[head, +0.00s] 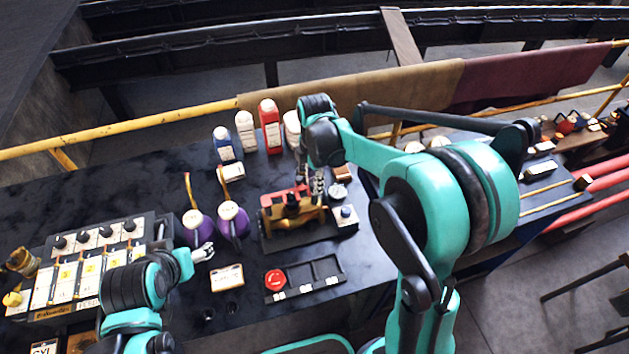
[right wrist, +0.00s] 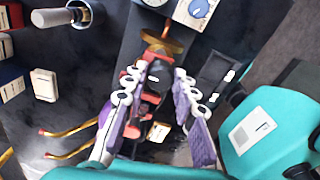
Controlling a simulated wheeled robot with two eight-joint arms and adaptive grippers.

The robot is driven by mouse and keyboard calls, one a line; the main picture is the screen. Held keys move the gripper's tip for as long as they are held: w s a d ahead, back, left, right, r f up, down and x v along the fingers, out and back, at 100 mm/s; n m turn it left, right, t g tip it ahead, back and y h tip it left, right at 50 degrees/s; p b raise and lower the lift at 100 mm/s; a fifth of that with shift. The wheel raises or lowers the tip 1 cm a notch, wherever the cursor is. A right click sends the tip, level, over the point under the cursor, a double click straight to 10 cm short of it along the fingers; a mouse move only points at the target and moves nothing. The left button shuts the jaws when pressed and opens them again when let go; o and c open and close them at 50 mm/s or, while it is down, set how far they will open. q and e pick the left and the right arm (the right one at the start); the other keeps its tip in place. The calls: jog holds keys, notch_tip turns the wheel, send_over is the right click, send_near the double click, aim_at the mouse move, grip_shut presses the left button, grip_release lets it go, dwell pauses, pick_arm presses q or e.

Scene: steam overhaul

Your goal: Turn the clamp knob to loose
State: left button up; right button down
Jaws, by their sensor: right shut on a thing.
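A brass-and-red model engine (head: 292,215) sits on a dark base on the table, with a black round knob-like part (head: 291,204) on its top. My right gripper (head: 310,186) reaches down over the engine from above. In the right wrist view, the fingers of my right gripper (right wrist: 157,84) stand on both sides of the black part (right wrist: 158,76) and are shut on it. The knob's markings and turn position cannot be read. A small white box with a blue round knob (head: 346,211) stands right of the engine. My left gripper (head: 203,252) hovers near the purple cans, its finger opening unclear.
Two purple cans (head: 232,220) with brass spouts stand left of the engine. Bottles, including a red one (head: 269,126), line the back. A dark tray (head: 318,276) with a red round piece (head: 275,279) lies in front. A switch panel (head: 90,262) stands at left.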

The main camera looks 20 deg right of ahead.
dwell(0.4)
jog(key=c, duration=1.2)
grip_release()
jog(key=shift+r, duration=0.1)
notch_tip(320, 180, up, 12)
jog(key=s+d+f+m+t+b, duration=0.3)
jog(key=s+f+m+t+b, duration=0.4)
jog(key=s+f+m+b, duration=0.4)
jog(key=s+f+m, duration=0.4)
jog(key=s+m, duration=0.2)
jog(key=m, duration=0.3)
jog(key=shift+f, duration=0.35)
